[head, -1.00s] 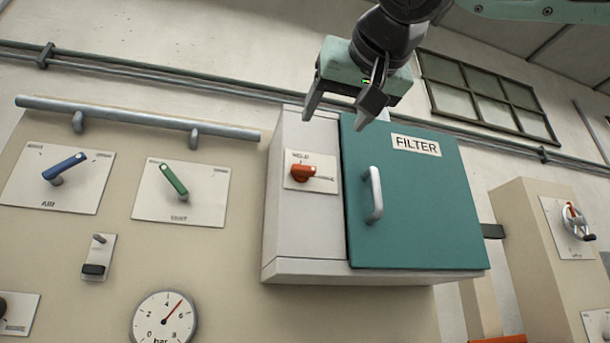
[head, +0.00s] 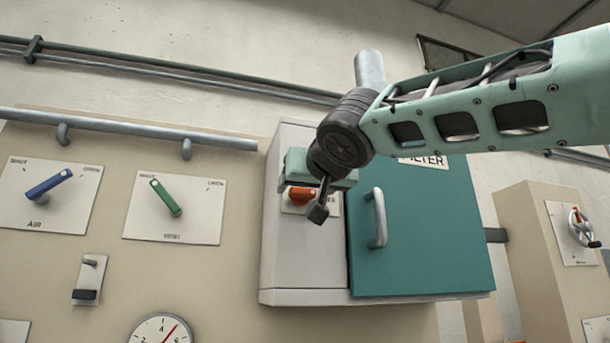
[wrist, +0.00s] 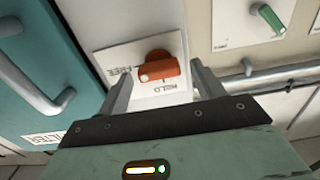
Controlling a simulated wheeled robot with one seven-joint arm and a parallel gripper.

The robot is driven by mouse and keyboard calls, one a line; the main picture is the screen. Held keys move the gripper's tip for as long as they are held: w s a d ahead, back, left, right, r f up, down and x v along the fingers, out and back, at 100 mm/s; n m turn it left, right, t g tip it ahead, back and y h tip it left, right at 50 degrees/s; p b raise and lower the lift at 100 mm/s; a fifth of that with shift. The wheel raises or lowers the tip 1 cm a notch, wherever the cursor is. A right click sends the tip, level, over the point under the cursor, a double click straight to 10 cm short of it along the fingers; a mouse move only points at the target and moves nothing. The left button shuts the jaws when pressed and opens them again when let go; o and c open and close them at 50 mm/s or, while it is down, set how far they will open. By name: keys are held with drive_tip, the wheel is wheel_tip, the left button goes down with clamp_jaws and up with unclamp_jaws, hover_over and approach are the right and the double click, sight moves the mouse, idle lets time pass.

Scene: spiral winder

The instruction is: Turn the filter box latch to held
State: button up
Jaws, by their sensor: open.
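The filter box latch is an orange-red knob (head: 299,196) on a white plate on the filter box's pale left part. In the head view my gripper partly covers it. In the wrist view, which is upside down, the latch (wrist: 158,69) shows clearly. Its handle points left, toward the FREE label (wrist: 124,83); the HELD label (wrist: 176,86) is below the knob. My gripper (wrist: 160,72) is open, with one finger on each side of the latch in the picture. I cannot tell whether the fingers touch it. My gripper also shows in the head view (head: 312,205).
The teal filter door (head: 420,245) with its pale handle (head: 378,218) is right of the latch. The AIR lever (head: 48,184), a green lever (head: 165,197) and a gauge (head: 162,330) are on the left panel. A grey rail (head: 120,128) runs above them.

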drive_tip(key=shift+w, duration=0.35)
drive_tip(key=c, duration=1)
